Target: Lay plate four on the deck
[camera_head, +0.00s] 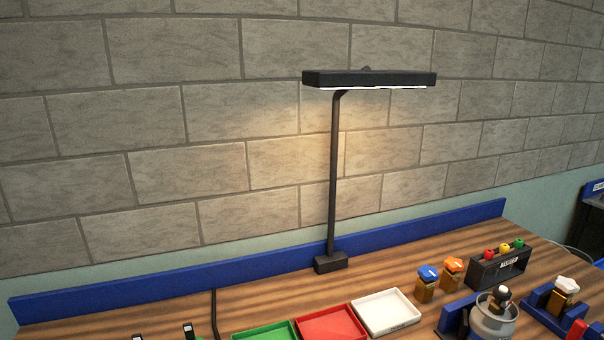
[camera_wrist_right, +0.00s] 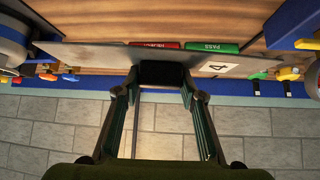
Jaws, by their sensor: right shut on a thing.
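Plate four (camera_wrist_right: 120,56) is a flat grey metal plate with a white label marked 4 (camera_wrist_right: 217,67). It spans much of the right wrist view, which shows the scene upside down. My right gripper (camera_wrist_right: 163,74) is shut on a black block at the plate's edge, between its fingertips. The plate is held in front of the bench, and the gap between them cannot be judged. Neither gripper nor the plate shows in the head view. I cannot make out the deck in either view.
A black lamp (camera_head: 332,180) stands at the back of the wooden bench. Green (camera_head: 265,333), red (camera_head: 332,324) and white (camera_head: 386,312) trays lie in front of it. A silver vessel (camera_head: 492,320), a black rack (camera_head: 500,264) and blue holders (camera_head: 545,310) crowd the right side.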

